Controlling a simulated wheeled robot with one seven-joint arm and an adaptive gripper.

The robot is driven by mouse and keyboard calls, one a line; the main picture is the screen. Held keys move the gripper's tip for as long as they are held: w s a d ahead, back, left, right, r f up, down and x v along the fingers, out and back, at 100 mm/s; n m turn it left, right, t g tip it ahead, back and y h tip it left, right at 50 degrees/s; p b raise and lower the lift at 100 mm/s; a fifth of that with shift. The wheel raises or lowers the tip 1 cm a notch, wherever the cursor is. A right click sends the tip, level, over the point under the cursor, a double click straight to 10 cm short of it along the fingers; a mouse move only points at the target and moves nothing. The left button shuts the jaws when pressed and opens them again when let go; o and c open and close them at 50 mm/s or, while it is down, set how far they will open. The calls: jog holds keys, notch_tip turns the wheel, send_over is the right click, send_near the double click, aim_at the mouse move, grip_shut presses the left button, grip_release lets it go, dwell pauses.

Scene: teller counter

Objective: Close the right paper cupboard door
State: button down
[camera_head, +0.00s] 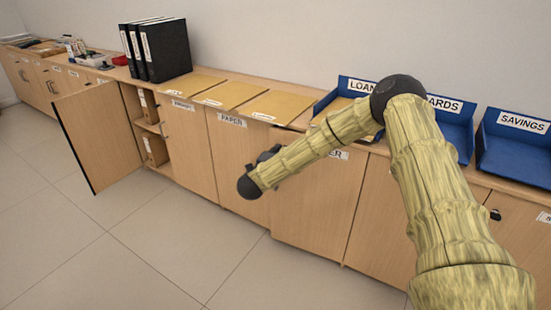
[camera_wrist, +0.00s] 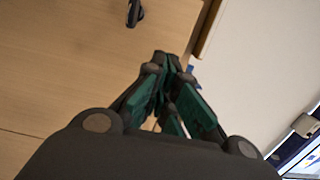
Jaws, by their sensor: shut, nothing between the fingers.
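A dark handle (camera_wrist: 135,12) shows on that panel just beyond the fingertips. In the head view my wrist is in front of the paper cupboard, and the fingers are mostly hidden.
Another door (camera_head: 95,135) further left stands wide open, showing shelves with binders (camera_head: 155,148). Black binders (camera_head: 160,48), brown folders (camera_head: 230,95) and blue trays (camera_head: 515,150) stand on the counter (camera_head: 205,72). The tiled floor (camera_head: 130,245) in front is clear.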

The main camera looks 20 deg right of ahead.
aim_at(289, 140)
jog(key=shift+x, duration=2.75)
jog(key=shift+b, duration=0.3)
